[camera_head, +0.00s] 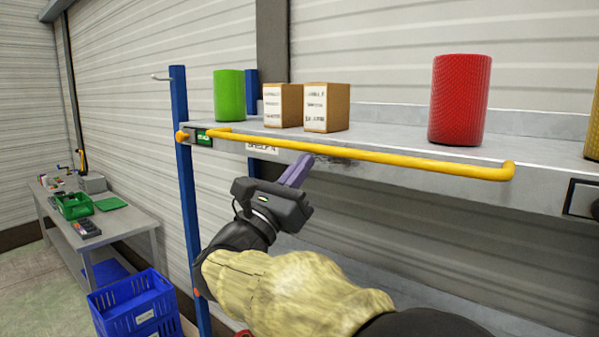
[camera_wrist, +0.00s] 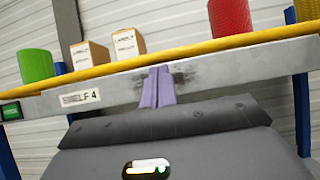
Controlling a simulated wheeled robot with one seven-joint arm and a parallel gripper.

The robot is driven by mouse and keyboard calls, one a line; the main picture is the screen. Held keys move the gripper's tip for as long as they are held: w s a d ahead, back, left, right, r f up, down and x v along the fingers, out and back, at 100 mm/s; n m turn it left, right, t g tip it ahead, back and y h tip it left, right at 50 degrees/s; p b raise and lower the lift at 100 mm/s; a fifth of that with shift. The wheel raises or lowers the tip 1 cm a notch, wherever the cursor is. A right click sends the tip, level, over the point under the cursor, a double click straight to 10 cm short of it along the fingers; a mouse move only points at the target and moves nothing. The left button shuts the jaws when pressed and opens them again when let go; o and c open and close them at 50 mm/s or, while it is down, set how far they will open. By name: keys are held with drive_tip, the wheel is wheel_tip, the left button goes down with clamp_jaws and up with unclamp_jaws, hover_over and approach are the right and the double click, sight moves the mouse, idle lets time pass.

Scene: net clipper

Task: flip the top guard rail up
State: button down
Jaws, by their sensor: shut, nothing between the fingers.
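The top guard rail (camera_head: 365,157) is a yellow bar along the front of the upper shelf (camera_head: 385,137). In the wrist view the yellow rail (camera_wrist: 200,48) crosses above my fingertips. My gripper (camera_head: 303,160) has purple fingers that are shut and empty. They are just below the rail, in front of the shelf's front face. In the wrist view my gripper (camera_wrist: 158,72) points at that face, by a dark scuff. I cannot tell whether the fingertips touch the rail.
On the shelf stand a green cylinder (camera_head: 229,95), two cardboard boxes (camera_head: 326,107) and a red cylinder (camera_head: 460,100). A blue post (camera_head: 183,190) holds the shelf's left end. Blue crates (camera_head: 135,305) and a grey workbench (camera_head: 110,222) stand at the lower left.

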drive_tip(key=shift+s+a+r+g+y+b, duration=0.15)
drive_tip(key=shift+r+g+y+b, duration=0.2)
drive_tip(key=shift+b, duration=0.8)
